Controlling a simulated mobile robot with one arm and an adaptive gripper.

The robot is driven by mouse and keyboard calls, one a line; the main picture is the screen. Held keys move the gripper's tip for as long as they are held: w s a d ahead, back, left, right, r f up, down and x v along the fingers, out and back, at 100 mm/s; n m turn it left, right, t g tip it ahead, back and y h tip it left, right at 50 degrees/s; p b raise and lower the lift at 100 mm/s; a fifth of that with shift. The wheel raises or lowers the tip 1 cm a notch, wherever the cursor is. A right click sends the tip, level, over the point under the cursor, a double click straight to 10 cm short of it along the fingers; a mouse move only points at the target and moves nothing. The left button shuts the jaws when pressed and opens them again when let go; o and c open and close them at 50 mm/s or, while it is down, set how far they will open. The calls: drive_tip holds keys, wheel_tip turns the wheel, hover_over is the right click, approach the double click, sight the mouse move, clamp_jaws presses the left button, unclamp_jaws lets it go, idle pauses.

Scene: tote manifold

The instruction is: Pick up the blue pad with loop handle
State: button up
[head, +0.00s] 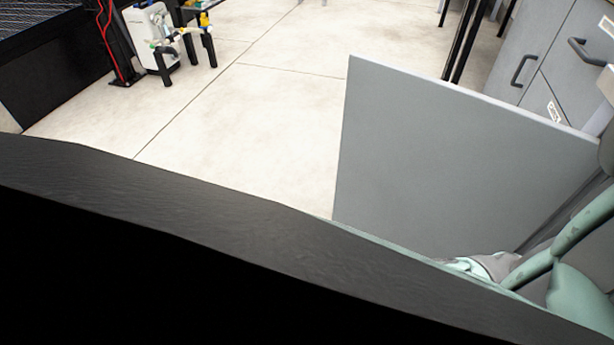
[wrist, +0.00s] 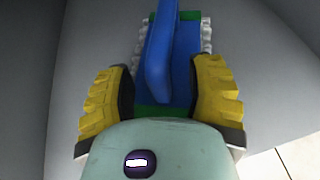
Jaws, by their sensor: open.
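In the wrist view, the blue pad with loop handle (wrist: 183,85) lies between the yellow fingers of my gripper (wrist: 162,98). Its raised blue handle runs up the middle of the picture, and green strips and whitish ridged edges show around the blue. The gripper is open, with one finger on each side of the pad. I cannot tell whether either finger touches it. The pad's near end is hidden behind the pale green gripper body. The pad does not show in the head view.
In the head view, a large grey panel (head: 440,160) stands at the right, in front of grey drawers (head: 555,60). A white device with tubing (head: 152,30) stands at the upper left. The pale floor (head: 250,130) is clear in the middle. A dark edge fills the foreground.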

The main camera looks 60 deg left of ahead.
drive_tip(key=shift+o, duration=0.4)
clamp_jaws()
idle(0.4)
